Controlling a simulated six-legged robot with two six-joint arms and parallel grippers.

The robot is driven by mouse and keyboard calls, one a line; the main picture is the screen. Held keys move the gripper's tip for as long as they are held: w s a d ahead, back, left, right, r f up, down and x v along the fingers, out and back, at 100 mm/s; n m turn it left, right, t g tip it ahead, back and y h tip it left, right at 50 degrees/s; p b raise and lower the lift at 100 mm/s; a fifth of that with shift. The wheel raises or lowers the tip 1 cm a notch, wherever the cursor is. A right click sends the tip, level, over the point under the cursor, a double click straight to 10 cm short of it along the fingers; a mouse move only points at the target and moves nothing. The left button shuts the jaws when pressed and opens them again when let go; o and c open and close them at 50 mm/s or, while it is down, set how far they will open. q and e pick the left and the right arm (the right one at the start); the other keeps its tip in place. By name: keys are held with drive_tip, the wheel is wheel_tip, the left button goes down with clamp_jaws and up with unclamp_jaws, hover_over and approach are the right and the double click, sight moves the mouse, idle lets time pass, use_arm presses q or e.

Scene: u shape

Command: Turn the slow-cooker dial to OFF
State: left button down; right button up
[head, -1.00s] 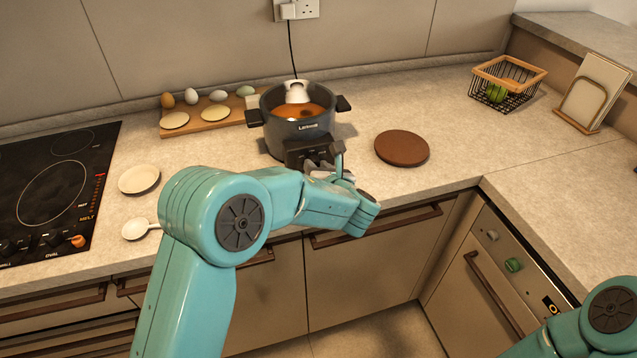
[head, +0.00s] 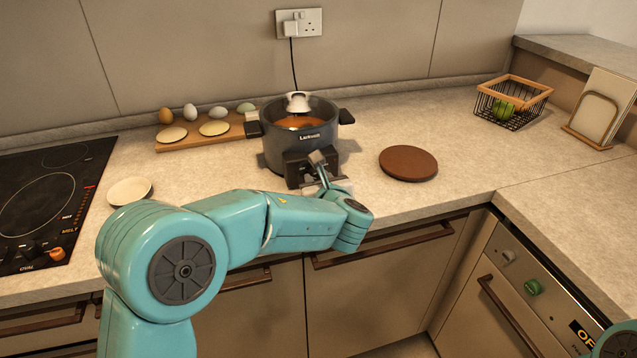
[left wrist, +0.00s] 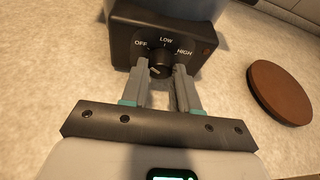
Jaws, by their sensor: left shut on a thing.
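The slow cooker (head: 298,145) is a dark round pot with a glass lid and orange-brown food inside. It stands at the back middle of the counter. Its black control box faces me. In the left wrist view the dial (left wrist: 160,62) is black, with OFF to its upper left, LOW above and HIGH to its right. A pale mark shows on the dial's lower left; its exact setting is hard to read. My left gripper (left wrist: 162,72) is shut on the dial, one grey finger on each side. It also shows in the head view (head: 318,162), in front of the control box. My right gripper is out of view.
A brown round board (head: 408,163) lies right of the cooker. A wooden tray with eggs (head: 190,143) is at left, near a pale plate (head: 130,191) and a black hob (head: 50,200). A wire basket (head: 512,105) stands at the back right.

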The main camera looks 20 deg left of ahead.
use_arm(q)
drive_tip(key=shift+r, duration=0.1)
drive_tip(key=c, duration=0.8)
unclamp_jaws()
drive_tip(key=shift+c, duration=0.2)
drive_tip(key=v, duration=1.6)
drive_tip(key=shift+s, duration=0.15)
